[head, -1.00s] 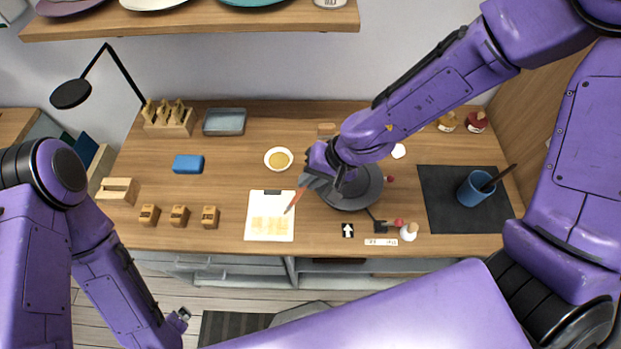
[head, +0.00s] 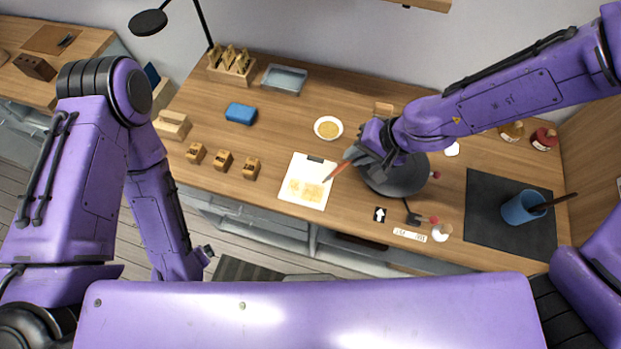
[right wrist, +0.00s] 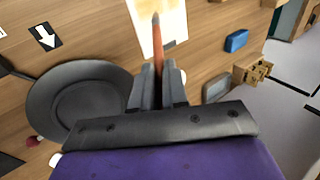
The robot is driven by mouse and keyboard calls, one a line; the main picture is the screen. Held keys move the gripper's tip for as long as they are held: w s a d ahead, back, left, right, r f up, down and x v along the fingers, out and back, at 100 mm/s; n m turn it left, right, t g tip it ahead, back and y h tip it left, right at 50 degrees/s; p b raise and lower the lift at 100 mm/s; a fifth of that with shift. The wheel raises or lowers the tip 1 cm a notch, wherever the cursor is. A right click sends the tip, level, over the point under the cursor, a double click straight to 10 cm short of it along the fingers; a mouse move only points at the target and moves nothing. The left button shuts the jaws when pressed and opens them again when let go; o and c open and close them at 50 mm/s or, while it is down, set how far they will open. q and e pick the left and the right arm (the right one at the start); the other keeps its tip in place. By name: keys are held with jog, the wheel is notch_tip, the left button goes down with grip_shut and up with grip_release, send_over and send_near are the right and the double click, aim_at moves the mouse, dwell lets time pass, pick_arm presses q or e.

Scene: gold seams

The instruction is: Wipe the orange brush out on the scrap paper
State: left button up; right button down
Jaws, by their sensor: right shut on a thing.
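The orange brush (head: 338,170) is held in my right gripper (head: 358,157), which is shut on it. In the right wrist view the brush (right wrist: 156,40) sticks out from between the fingers, its dark tip over the scrap paper (right wrist: 170,15). The scrap paper (head: 318,169) is a white sheet with yellowish marks and a dark clip at its top edge. The brush tip is at the paper's right side; I cannot tell if it touches. My left gripper (head: 205,252) hangs low in front of the table, too small to read.
A dark round plate (head: 400,180) lies under my right gripper. A small bowl of gold powder (head: 328,128) stands behind the paper. A blue cup (head: 520,207) with a brush stands on a black mat (head: 480,215). Wooden blocks (head: 223,161) and a blue block (head: 241,113) lie left.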

jog(key=w+a+f+b, duration=0.1)
jog(key=w+a+f, duration=0.2)
jog(key=a, duration=0.5)
jog(key=shift+w+a+t+b, duration=0.15)
jog(key=shift+w+t+b, duration=0.2)
jog(key=shift+w, duration=0.4)
dwell(0.4)
